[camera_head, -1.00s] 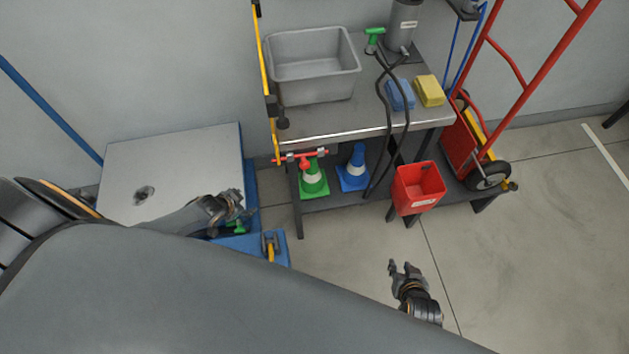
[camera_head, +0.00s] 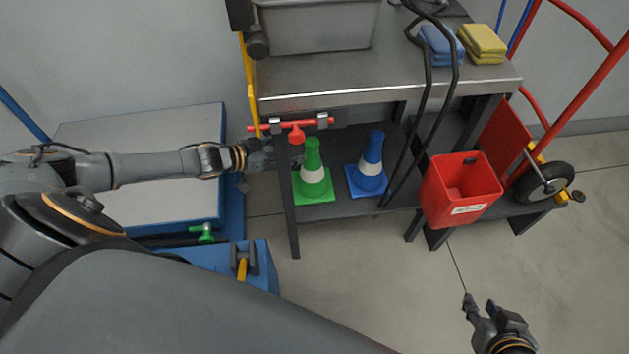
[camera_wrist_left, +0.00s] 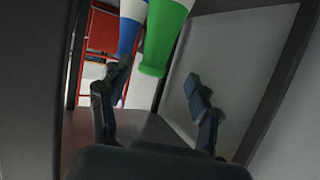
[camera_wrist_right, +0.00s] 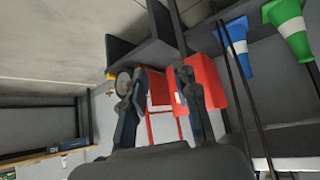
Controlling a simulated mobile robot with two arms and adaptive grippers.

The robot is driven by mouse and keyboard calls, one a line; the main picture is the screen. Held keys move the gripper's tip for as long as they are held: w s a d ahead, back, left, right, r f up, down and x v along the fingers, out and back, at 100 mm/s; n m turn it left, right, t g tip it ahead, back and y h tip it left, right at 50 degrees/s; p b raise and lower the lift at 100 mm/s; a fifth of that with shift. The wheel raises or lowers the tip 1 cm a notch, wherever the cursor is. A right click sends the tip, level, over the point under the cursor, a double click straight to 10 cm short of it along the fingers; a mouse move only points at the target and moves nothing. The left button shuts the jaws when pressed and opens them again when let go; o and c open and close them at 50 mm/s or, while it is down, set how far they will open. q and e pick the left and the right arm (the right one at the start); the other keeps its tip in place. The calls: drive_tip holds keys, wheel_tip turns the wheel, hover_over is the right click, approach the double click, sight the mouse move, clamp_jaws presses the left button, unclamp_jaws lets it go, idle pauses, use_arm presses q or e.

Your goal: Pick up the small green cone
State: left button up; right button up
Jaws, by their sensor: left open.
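The small green cone (camera_head: 312,178), with a white band and square base, stands upright on the lower shelf of the workbench. My left gripper (camera_head: 276,154) is open at the shelf's left end, just left of the cone's upper part. In the left wrist view the cone's green tip (camera_wrist_left: 160,52) hangs ahead, roughly between the open fingers (camera_wrist_left: 155,88); contact is not visible. My right gripper (camera_head: 490,306) is open and empty over the floor at lower right. The cone also shows in the right wrist view (camera_wrist_right: 285,15), at the top right, away from the right fingers (camera_wrist_right: 163,78).
A blue cone (camera_head: 369,165) stands right of the green one. A red bin (camera_head: 458,190) hangs at the shelf's right. A red-handled bar (camera_head: 295,132) is above the green cone. The bench leg (camera_head: 287,215), tabletop edge (camera_head: 380,95) and black hoses (camera_head: 405,150) bound the shelf opening.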

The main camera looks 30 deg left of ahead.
sight(306, 149)
use_arm(q)
drive_tip(key=b+x, duration=0.1)
drive_tip(key=x, duration=0.2)
drive_tip(key=b+x, duration=0.1)
drive_tip(key=x, duration=0.3)
drive_tip(key=shift+s+d+r, duration=0.1)
drive_tip(key=shift+s+d, duration=0.05)
drive_tip(key=shift+d, duration=0.1)
use_arm(e)
drive_tip(key=w+a+r+t+y, duration=0.2)
drive_tip(key=w+a+r+t, duration=0.1)
drive_tip(key=w+r+t, duration=0.4)
wheel_tip(306, 149, up, 2)
drive_tip(key=shift+w+a+r, duration=0.1)
drive_tip(key=shift+w+a, duration=0.1)
drive_tip(key=shift+w, duration=0.05)
use_arm(q)
clamp_jaws()
